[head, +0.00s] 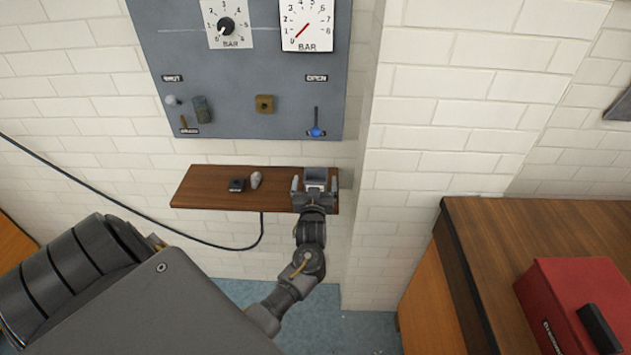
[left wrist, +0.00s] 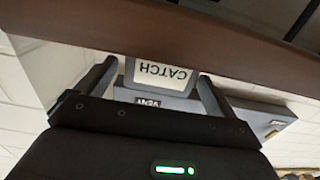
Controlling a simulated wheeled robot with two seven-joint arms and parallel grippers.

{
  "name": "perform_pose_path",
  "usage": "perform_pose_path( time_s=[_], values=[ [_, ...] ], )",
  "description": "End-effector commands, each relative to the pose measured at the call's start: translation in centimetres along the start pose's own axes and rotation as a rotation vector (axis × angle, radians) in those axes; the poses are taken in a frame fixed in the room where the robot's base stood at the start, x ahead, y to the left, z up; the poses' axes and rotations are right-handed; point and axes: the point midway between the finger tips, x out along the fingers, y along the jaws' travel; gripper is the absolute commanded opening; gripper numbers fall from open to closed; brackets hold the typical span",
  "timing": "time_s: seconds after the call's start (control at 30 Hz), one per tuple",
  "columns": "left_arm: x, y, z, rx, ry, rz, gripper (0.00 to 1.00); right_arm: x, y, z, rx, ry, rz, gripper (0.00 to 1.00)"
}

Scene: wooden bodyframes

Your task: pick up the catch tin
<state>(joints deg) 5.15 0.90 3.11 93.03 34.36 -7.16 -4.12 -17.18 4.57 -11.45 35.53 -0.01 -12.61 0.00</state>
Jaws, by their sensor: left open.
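The catch tin (head: 316,174) is a small grey box at the right end of the brown wall shelf. In the left wrist view its white label (left wrist: 162,72) reads CATCH, upside down in the picture. My left gripper (head: 315,184) is open at the tin, with one finger on each side of it. In the left wrist view the tin shows between the two fingers, and I cannot tell whether either finger touches it. The gripper hides part of the tin in the head view. My right gripper is not in view.
The shelf (head: 208,187) also holds a small black object (head: 236,184) and a pale rounded object (head: 256,180) left of the tin. A grey gauge panel (head: 240,75) hangs above. A wall pillar (head: 440,110) stands close on the right. A red box (head: 570,300) sits on a wooden bench.

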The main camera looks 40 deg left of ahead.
Motion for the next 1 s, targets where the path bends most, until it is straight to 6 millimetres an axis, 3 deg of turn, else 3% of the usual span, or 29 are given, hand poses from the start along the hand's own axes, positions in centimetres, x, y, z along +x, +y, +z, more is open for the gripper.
perform_pose_path(
  time_s=[0.03, 0.2, 0.5, 1.0],
  values=[
    [0.9, 0.1, -0.6, 0.002, 0.001, -0.001, 0.94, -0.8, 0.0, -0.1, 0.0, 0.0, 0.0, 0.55],
    [2.8, 0.1, -0.2, 0.001, 0.0, -0.001, 0.94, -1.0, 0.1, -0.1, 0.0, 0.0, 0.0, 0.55],
    [3.1, 0.1, -0.1, -0.001, 0.0, 0.0, 0.92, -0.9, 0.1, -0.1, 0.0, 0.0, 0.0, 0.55],
    [3.1, 0.1, -0.1, -0.001, 0.0, 0.0, 0.27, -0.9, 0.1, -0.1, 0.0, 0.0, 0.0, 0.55]
  ],
)
